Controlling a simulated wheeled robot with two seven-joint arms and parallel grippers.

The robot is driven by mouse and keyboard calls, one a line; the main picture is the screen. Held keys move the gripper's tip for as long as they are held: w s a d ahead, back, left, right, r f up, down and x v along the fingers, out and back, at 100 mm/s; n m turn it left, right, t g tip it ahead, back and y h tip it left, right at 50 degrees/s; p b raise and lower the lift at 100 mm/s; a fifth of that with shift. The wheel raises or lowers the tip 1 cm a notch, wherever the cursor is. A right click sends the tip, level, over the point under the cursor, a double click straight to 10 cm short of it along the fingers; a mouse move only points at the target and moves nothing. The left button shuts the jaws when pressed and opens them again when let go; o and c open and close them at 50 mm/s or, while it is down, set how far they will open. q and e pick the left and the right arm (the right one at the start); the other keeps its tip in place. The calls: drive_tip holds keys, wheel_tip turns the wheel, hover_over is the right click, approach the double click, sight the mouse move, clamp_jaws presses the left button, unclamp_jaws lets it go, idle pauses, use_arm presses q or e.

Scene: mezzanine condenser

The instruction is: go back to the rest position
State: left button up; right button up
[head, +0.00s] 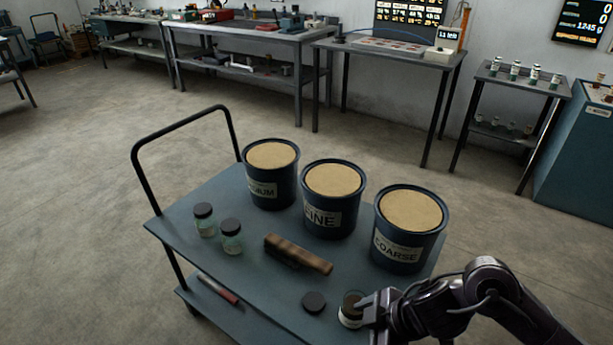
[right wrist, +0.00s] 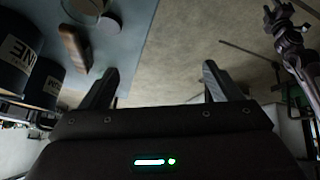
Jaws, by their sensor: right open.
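My right gripper (head: 372,312) is over the front right part of the cart, beside or above an open jar (head: 349,317) with dark contents. In the head view I cannot tell whether it touches the jar. In the right wrist view my right gripper (right wrist: 158,75) has its fingers wide apart with nothing between them. A dark round lid (head: 313,302) lies left of the jar. My left gripper is not in view.
The cart (head: 190,240) carries tubs labelled medium (head: 271,190), fine (head: 332,218) and coarse (head: 410,250), two capped jars (head: 231,238) and a brown-handled object (head: 298,254). Workbenches (head: 240,36) line the back wall. The floor (head: 80,200) left of the cart is clear.

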drive_tip(key=w+a+r+m+t, duration=0.2)
drive_tip(key=a+r+m+t, duration=0.2)
drive_tip(key=a+t, duration=0.1)
drive_tip(key=s+d+f+m+g+h, duration=0.2)
drive_tip(key=s+d+m+h, duration=0.1)
drive_tip(key=s+d+m, duration=0.3)
drive_tip(key=s+d+f+m+g+h, duration=0.25)
drive_tip(key=s+d+m, duration=0.2)
drive_tip(key=d, duration=0.35)
wheel_tip(320, 180, down, 29)
drive_tip(key=s+g, duration=0.1)
drive_tip(key=s, duration=0.2)
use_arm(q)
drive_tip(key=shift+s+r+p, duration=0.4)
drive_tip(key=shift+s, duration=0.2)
use_arm(e)
drive_tip(key=s+d+f, duration=0.1)
drive_tip(key=s+f, duration=0.8)
drive_tip(key=s+d+f+g, duration=0.1)
drive_tip(key=s+d+f, duration=0.1)
drive_tip(key=s+f, duration=0.8)
drive_tip(key=shift+s+d+n, duration=0.25)
drive_tip(key=shift+n, duration=0.2)
